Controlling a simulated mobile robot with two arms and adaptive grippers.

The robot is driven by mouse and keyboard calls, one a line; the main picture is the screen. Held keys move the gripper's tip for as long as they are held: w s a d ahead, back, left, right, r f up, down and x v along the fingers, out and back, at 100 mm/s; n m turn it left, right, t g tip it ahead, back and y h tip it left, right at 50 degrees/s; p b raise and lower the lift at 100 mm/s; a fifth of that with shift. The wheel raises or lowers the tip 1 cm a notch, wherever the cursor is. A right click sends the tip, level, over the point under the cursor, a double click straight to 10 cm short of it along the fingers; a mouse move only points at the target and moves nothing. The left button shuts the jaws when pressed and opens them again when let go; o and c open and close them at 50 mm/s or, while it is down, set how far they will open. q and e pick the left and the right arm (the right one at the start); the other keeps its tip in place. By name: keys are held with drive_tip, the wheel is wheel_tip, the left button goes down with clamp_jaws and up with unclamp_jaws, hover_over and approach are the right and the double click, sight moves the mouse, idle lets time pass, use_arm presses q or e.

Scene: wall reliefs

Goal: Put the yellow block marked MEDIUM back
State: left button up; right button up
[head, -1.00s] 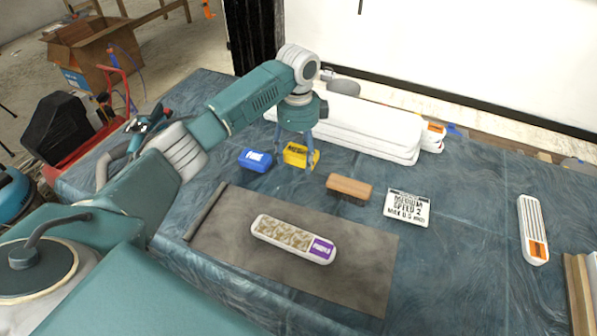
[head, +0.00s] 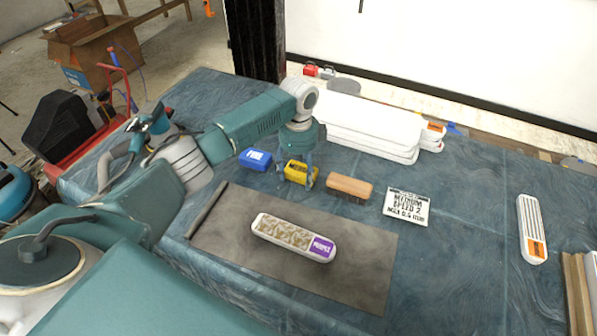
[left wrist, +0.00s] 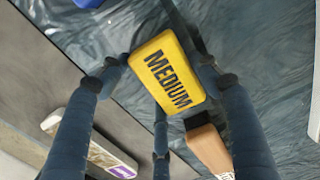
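The yellow block (head: 297,173) has MEDIUM in dark letters on its top, plain in the left wrist view (left wrist: 167,72). My left gripper (head: 298,177) reaches down over it. Its fingers lie against opposite sides of the block, shut on it; the left wrist view (left wrist: 165,75) also shows this. I cannot tell whether the block touches the covered table (head: 470,215). My right gripper is not in view.
A blue block (head: 255,160) lies to the left and a wooden-backed brush (head: 349,186) close on the right. A purple-ended float (head: 290,236) lies on a grey mat (head: 350,280). White stacked slabs (head: 370,128) are behind.

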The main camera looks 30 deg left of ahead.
sight(298, 172)
use_arm(q)
drive_tip(key=shift+o, duration=1.4)
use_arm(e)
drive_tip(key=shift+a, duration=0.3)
use_arm(q)
wheel_tip(298, 172, up, 12)
drive_tip(key=b, duration=0.1)
drive_tip(key=shift+r, duration=0.2)
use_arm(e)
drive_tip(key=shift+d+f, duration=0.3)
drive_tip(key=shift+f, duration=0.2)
